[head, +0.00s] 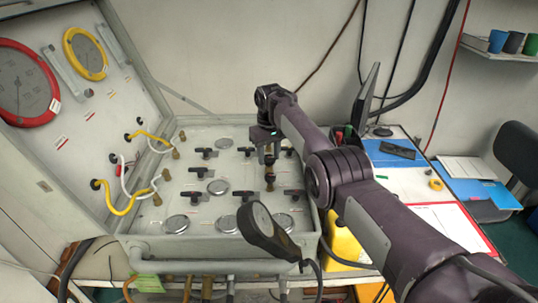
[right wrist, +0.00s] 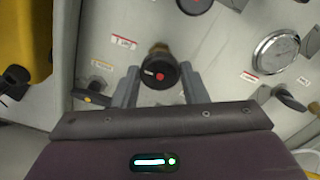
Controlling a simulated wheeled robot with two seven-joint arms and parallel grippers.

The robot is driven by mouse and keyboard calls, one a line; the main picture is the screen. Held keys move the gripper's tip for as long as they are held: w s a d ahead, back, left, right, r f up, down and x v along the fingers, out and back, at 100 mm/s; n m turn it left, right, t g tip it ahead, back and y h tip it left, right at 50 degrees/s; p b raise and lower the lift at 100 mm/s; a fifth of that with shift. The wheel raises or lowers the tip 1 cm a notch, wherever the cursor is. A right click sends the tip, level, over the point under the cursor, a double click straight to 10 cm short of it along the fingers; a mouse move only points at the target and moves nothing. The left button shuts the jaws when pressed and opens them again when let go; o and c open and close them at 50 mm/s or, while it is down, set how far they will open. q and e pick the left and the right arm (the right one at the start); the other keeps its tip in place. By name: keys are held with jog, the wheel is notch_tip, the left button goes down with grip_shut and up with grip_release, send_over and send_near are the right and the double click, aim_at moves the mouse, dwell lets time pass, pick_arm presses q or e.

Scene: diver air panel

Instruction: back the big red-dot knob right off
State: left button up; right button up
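The big black knob with a red dot (right wrist: 160,73) stands out from the grey panel on a brass stem in the right wrist view. My right gripper (right wrist: 161,88) has its two grey fingers apart, one on each side of the knob. A gap seems to show on both sides, though contact is hard to judge. In the head view my right gripper (head: 268,148) is over the upper right part of the panel (head: 225,143), above a brass and black fitting. The knob itself is hard to make out there. My left gripper is not in view.
Several black T-handles and round gauges (head: 176,224) crowd the panel. A dark oval device (head: 266,232) stands up at its front edge. The open lid (head: 60,160) with a red-rimmed gauge (head: 25,85) rises at the left. Yellow hoses (head: 122,206) link lid and panel.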

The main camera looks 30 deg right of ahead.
aim_at(269, 157)
jog(key=o, duration=0.4)
notch_tip(269, 157, up, 8)
jog(key=p, duration=0.7)
